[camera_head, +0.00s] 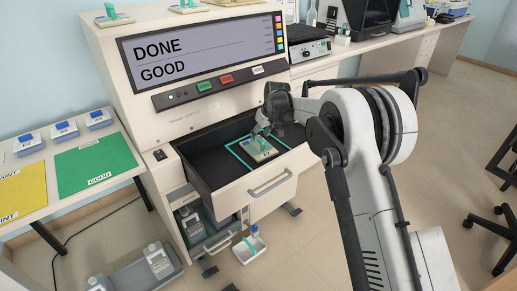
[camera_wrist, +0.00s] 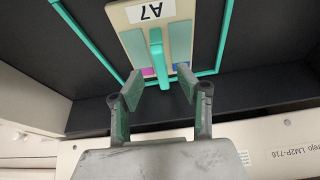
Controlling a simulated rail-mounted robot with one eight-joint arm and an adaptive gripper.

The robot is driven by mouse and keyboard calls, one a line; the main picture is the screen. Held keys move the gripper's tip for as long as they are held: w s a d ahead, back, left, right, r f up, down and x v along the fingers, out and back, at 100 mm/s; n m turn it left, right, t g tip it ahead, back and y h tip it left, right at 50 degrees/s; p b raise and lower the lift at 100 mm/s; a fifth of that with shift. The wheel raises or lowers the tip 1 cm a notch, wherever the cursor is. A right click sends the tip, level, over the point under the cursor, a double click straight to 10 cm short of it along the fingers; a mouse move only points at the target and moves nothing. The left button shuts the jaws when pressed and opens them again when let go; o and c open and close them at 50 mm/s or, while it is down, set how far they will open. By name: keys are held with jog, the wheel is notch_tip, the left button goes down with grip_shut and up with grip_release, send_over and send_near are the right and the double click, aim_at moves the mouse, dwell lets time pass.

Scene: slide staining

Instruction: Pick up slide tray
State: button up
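The slide tray (camera_head: 262,155) lies in the open dark drawer of the stainer, inside a teal outline on the drawer floor. In the wrist view the tray (camera_wrist: 130,40) is beige, carries the label A7, holds slides with pink and blue ends, and has an upright teal handle (camera_wrist: 156,52) along its middle. My gripper (camera_wrist: 160,84) is open, its two fingertips apart to the left and right of the handle's near end. The head view shows my gripper (camera_head: 262,131) low over the tray, partly covering it. I cannot tell whether the fingers touch anything.
The drawer front (camera_head: 262,190) and side walls surround the tray. The stainer screen (camera_head: 200,53) reads DONE GOOD. A green mat (camera_head: 95,164) marked GOOD and a yellow mat (camera_head: 20,190) lie on the left table, with blue-topped containers behind them.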

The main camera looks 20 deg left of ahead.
aim_at(259, 138)
jog(key=b+x, duration=0.1)
jog(key=x, duration=0.4)
jog(key=shift+f, duration=0.15)
jog(key=shift+s, duration=0.1)
grip_shut()
